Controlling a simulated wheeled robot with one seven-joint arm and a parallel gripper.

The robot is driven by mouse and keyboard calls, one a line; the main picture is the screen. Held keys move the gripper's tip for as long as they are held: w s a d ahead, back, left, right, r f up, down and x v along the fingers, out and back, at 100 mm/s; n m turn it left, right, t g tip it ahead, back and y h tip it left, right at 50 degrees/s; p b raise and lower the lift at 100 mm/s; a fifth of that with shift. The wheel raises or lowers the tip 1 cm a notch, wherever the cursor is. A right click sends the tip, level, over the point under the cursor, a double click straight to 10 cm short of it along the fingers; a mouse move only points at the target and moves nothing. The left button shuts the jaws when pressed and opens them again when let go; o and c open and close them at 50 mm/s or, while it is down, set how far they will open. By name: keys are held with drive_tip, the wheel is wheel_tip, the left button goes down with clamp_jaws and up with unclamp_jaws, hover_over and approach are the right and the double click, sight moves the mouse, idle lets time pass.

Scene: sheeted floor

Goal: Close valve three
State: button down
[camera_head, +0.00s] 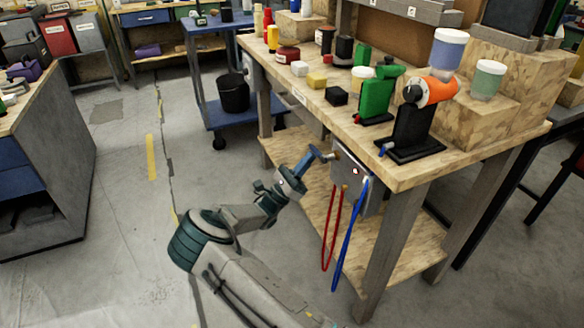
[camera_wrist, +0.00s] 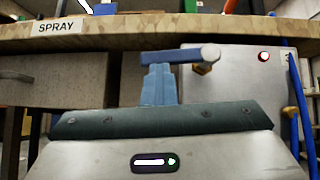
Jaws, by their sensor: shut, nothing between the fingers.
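The valve has a blue lever (camera_wrist: 172,55) with a round metal hub at its right end, in front of a grey metal box (camera_wrist: 235,75) under the table edge. The lever lies almost level, pointing left from the hub in the wrist view. It also shows in the head view (camera_head: 317,152), at the box's left side. My gripper (camera_wrist: 160,72) is shut and empty, its light blue fingers just below the lever in the wrist view; I cannot tell whether they touch it. In the head view my gripper (camera_head: 305,164) reaches up to the lever from the lower left.
The box carries a lit red lamp (camera_wrist: 263,56) and a small brass fitting (camera_wrist: 205,68). A red hose (camera_head: 327,230) and a blue hose (camera_head: 348,235) hang below it. The wooden workbench (camera_head: 425,170) with a "SPRAY" label (camera_wrist: 60,27) overhangs. Open floor lies left.

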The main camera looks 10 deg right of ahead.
drive_tip(key=shift+w+d+r, duration=0.1)
drive_tip(key=shift+d+r, duration=0.05)
drive_tip(key=shift+d, duration=0.05)
idle(0.6)
